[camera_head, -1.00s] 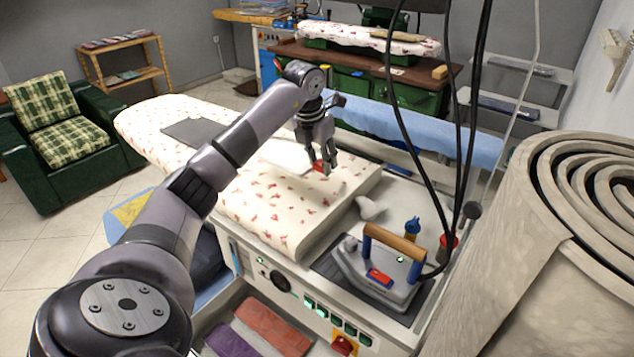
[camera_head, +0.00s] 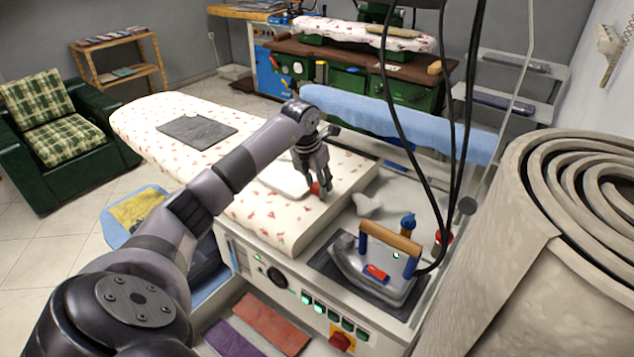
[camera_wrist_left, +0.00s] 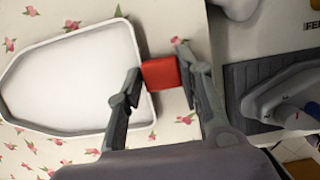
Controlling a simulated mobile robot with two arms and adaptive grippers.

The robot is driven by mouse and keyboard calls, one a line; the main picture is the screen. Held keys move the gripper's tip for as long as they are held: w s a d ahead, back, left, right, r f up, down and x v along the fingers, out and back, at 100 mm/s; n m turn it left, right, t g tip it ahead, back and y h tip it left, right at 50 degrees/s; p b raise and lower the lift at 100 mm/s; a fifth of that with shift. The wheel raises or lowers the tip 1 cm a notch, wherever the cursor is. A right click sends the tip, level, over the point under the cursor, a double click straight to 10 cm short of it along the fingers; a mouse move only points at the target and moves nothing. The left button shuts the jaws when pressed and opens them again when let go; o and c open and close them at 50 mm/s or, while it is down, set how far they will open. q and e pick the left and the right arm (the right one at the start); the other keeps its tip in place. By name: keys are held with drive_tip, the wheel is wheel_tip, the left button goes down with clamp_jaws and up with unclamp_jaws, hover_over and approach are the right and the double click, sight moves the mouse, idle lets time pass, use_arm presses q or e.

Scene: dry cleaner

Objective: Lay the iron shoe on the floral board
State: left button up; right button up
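The iron shoe (camera_head: 284,178) is a white plate with a grey rim and a red grip block at one end. It is flat, at or just above the floral board (camera_head: 265,225); I cannot tell whether it touches. In the left wrist view the shoe (camera_wrist_left: 75,75) is left of the fingers, over the flowered cloth. My left gripper (camera_head: 318,192) is shut on its red block, which shows between the fingertips in the wrist view (camera_wrist_left: 161,73). The fingers hide part of the block in the head view. My right gripper is not in view.
A dark grey pad (camera_head: 197,131) lies on the board's far left part. The iron (camera_head: 375,268) stands on a dark mat right of the board, with cables hanging above it. A large beige roll (camera_head: 520,250) fills the right side. The board's near part is clear.

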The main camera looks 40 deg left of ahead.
use_arm(q)
drive_tip(key=o, duration=0.5)
drive_tip(key=shift+c, duration=0.2)
drive_tip(key=shift+r, duration=0.1)
drive_tip(key=v, duration=1.2)
drive_tip(key=shift+b, duration=0.4)
drive_tip(key=shift+w+r, duration=0.1)
